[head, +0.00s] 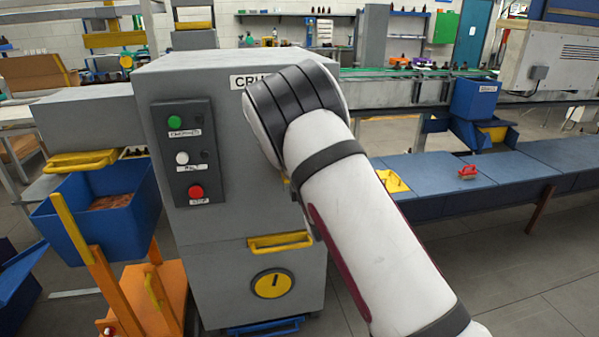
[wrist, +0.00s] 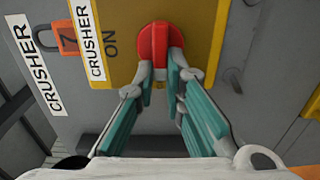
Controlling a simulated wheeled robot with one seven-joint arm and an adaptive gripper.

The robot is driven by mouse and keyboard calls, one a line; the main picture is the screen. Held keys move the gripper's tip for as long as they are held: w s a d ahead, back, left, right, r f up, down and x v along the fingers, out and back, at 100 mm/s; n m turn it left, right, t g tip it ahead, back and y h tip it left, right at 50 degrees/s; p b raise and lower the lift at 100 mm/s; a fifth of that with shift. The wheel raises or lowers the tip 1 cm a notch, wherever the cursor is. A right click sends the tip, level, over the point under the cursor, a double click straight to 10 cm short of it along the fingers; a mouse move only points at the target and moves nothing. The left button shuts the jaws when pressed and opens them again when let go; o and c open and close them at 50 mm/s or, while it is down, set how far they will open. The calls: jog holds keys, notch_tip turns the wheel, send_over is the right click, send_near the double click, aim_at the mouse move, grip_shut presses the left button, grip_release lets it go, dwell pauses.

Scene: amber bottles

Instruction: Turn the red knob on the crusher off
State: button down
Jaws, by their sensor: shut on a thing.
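The red knob (wrist: 158,52) sits on a yellow plate (wrist: 205,40) in the wrist view, with "ON" lettered to its left. My gripper (wrist: 160,75) has its fingertips closed on the lower part of the knob, one on each side. The crusher (head: 230,150) is a large grey cabinet in the head view, with part of its label behind my arm. The red knob and my gripper are hidden behind my arm in the head view.
The crusher's front has a button panel (head: 187,155), a yellow handle (head: 281,243) and a round yellow dial (head: 272,284). A blue bin (head: 105,205) stands at left.

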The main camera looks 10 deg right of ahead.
dwell(0.5)
jog(key=c, duration=1.7)
grip_release()
jog(key=shift+o, duration=0.2)
jog(key=s, duration=1.2)
